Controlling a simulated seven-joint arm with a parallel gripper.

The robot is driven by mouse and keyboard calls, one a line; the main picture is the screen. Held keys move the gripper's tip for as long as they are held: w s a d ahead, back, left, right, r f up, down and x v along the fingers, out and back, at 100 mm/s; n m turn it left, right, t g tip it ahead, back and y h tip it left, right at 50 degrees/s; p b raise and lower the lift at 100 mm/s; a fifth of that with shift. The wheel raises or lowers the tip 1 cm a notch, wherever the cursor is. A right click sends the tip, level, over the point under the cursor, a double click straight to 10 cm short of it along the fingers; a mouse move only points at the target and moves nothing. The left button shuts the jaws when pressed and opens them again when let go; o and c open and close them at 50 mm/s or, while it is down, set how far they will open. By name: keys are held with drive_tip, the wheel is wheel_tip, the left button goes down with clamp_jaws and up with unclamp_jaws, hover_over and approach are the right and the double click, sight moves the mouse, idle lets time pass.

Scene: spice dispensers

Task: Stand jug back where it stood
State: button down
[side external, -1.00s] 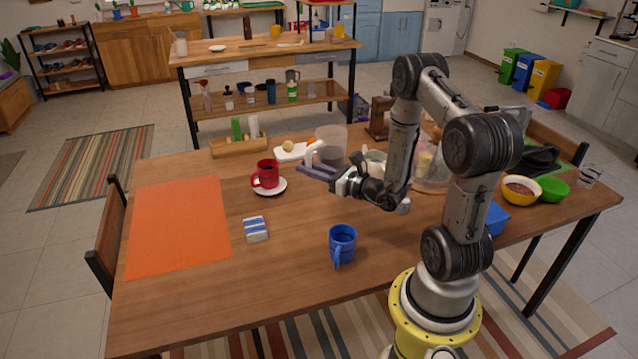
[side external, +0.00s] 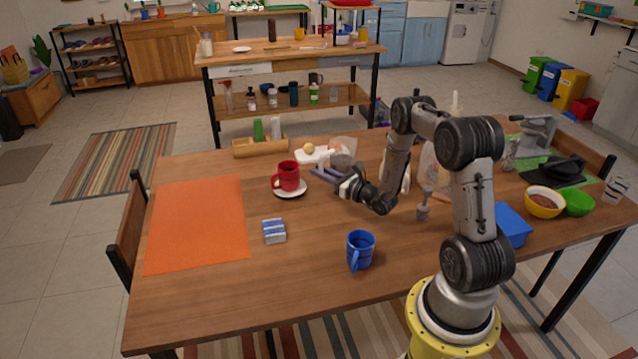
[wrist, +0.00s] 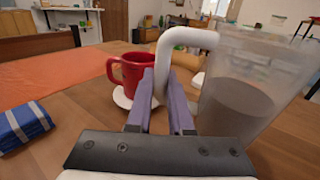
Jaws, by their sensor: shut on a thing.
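The jug (wrist: 240,105) is a clear, see-through vessel with grey contents and a thick white handle (wrist: 188,38). In the side view the jug (side external: 343,147) is near the middle of the table, just behind my gripper (side external: 327,177). In the wrist view my gripper (wrist: 163,88) has its purple fingers shut on the handle, with the jug on the right. The jug looks close to upright. I cannot tell whether its base touches the table; the gripper and wrist hide its lower part.
A red mug (side external: 289,174) on a white saucer (side external: 290,194) stands close left of the jug. A white board (side external: 312,155) and wooden rack (side external: 262,148) lie behind. A blue mug (side external: 361,249) and blue-white packet (side external: 274,231) stand in front. Bare table lies between them.

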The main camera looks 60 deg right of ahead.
drive_tip(key=shift+w+d+f, duration=0.25)
drive_tip(key=shift+w+f, duration=0.15)
drive_tip(key=shift+f, duration=0.1)
drive_tip(key=shift+w+d+f, duration=0.25)
drive_tip(key=shift+w+f, duration=0.15)
drive_tip(key=shift+f, duration=1.5)
drive_tip(key=shift+s, duration=0.1)
drive_tip(key=c, duration=1.3)
unclamp_jaws()
drive_tip(key=shift+f, duration=0.25)
drive_tip(key=o, duration=0.5)
drive_tip(key=shift+r, duration=0.15)
